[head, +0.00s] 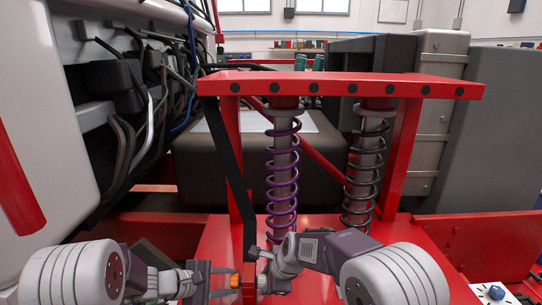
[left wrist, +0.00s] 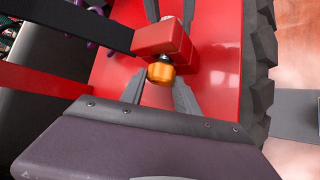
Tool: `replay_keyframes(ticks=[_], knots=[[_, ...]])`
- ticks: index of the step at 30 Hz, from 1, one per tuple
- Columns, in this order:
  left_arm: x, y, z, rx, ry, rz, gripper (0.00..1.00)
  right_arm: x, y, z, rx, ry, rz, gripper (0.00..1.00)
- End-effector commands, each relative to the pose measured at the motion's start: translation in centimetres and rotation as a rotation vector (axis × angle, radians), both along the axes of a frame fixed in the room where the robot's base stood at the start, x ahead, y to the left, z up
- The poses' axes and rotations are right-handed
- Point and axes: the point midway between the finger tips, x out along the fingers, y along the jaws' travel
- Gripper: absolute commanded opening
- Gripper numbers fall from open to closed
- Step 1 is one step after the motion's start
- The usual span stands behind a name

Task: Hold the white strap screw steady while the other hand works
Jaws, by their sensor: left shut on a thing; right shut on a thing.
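The screw at the black strap's lower end shows an orange head (left wrist: 161,74), not a white one; it also shows in the head view (head: 234,281). It is seated against a red block (left wrist: 160,36). My left gripper (head: 228,281) is shut on the orange screw head, one grey finger on each side. The black strap (head: 232,165) runs from the red frame's top down to the block. My right gripper (head: 262,270) is on the block's other side, shut, apparently on the red block; its exact contact is hard to make out.
A red frame (head: 340,84) stands above two coil springs, one purple (head: 281,190) and one black (head: 362,180). Cables and dark boxes line the truck side (head: 110,95) at the left. A tire (left wrist: 257,75) is close by in the left wrist view.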

Motion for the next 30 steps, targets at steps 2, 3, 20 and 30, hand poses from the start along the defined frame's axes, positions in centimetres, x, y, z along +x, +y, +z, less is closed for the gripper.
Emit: replay_keyframes(ticks=[2,3,20,30], knots=[[-0.33,-0.07,-0.33,-0.004,-0.066,0.001,0.02,-0.29,-0.08,-0.49,-0.004,0.013,0.001,0.0],[-0.38,-0.12,-0.41,-0.007,-0.109,-0.001,0.02,-0.3,-0.09,-0.51,-0.004,0.013,0.001,0.0],[-0.42,-0.17,-0.6,0.002,-0.459,-0.006,0.02,-0.31,-0.07,-0.51,-0.004,0.013,0.001,0.0],[-0.35,-0.13,-0.52,0.002,-0.456,-0.005,0.51,-0.33,-0.06,-0.5,-0.004,0.014,0.002,0.0]])
